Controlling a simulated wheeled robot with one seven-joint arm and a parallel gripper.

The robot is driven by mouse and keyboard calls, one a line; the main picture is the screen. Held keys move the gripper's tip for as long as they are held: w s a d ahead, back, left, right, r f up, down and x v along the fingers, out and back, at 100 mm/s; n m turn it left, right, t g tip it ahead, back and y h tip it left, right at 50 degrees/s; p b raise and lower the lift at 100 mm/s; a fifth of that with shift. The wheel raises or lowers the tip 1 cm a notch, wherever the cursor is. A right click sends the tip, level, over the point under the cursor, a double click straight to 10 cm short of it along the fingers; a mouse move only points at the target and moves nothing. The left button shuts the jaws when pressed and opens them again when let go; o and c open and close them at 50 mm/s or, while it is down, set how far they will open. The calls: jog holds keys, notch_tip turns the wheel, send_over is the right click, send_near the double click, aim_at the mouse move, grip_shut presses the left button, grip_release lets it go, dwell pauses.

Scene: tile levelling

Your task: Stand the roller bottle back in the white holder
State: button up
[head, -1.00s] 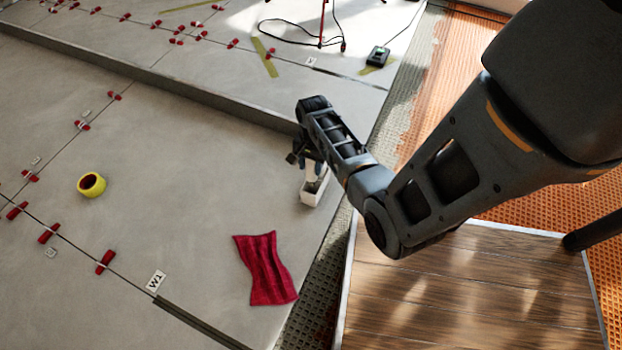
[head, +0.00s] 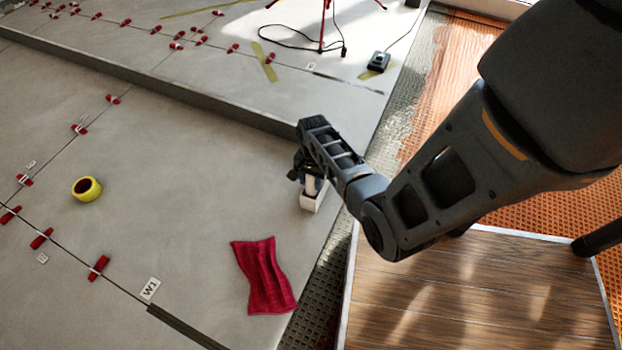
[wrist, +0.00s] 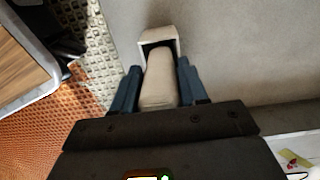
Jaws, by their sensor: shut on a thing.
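The roller bottle (wrist: 159,80) is pale and sits between the two blue fingers of my gripper (wrist: 157,88) in the wrist view. My gripper is shut on it. In the head view a short pale part of the bottle (head: 310,184) shows under my gripper (head: 308,178). The white holder (head: 312,202) stands on the grey tile near its right edge. In the wrist view the bottle's far end reaches into the opening of the holder (wrist: 160,36). Whether the bottle rests on the holder's floor is hidden.
A dark red cloth (head: 263,276) lies on the tile in front of the holder. A yellow tape roll (head: 87,189) lies to the left. Several red levelling clips line the joints. A raised tile edge (head: 150,92) runs behind. A black box with a cable (head: 378,61) lies further back.

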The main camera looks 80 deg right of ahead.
jog(key=shift+f, duration=0.4)
jog(key=o, duration=1)
jog(key=shift+o, duration=0.2)
